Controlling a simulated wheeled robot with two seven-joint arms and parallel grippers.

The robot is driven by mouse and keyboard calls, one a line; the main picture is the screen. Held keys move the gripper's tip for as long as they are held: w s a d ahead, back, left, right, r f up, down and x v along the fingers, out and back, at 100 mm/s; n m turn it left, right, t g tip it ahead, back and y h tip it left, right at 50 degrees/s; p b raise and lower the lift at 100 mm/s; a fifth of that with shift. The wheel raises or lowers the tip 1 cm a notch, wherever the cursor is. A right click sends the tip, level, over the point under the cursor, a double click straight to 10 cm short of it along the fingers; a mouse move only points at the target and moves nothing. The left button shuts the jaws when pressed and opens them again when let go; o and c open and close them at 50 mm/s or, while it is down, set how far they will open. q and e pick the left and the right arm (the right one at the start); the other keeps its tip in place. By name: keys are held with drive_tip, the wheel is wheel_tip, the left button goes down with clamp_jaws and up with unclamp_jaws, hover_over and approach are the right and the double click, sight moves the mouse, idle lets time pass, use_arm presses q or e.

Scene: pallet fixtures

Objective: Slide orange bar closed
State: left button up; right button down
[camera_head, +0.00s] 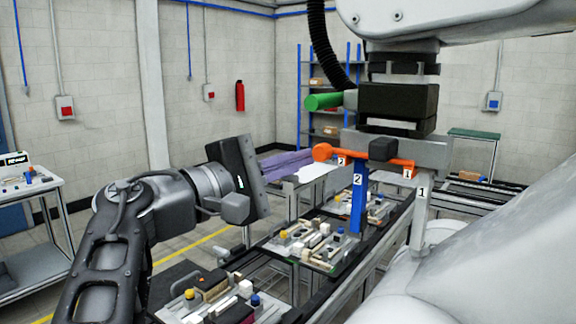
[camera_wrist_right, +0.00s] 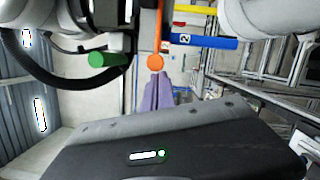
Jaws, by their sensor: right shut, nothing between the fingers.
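The orange bar (camera_head: 345,154) lies roughly level across a grey tool body. The bar (camera_wrist_right: 158,38) also shows end-on at the top of the right wrist view, knob nearest the camera. My right gripper (camera_head: 258,180) is left of the knob with a visible gap. It is shut and empty; its fingertips are not clearly seen. Its dark housing (camera_wrist_right: 170,145) fills the bottom of the right wrist view. My left gripper is not in view.
A green cylinder (camera_head: 323,102) sticks out above the bar. A blue post (camera_head: 358,205) and a grey post (camera_head: 420,215) hang below it. A black hose (camera_head: 320,45) curves behind. Pallets with fixtures (camera_head: 315,245) stand below on a conveyor.

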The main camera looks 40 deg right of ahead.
drive_tip(key=shift+s+d, duration=0.2)
drive_tip(key=shift+s, duration=0.35)
drive_tip(key=shift+a, duration=0.15)
drive_tip(key=a+b, duration=0.1)
drive_tip(key=a, duration=0.6)
drive_tip(key=shift+a+f, duration=0.35)
drive_tip(key=shift+f, duration=0.05)
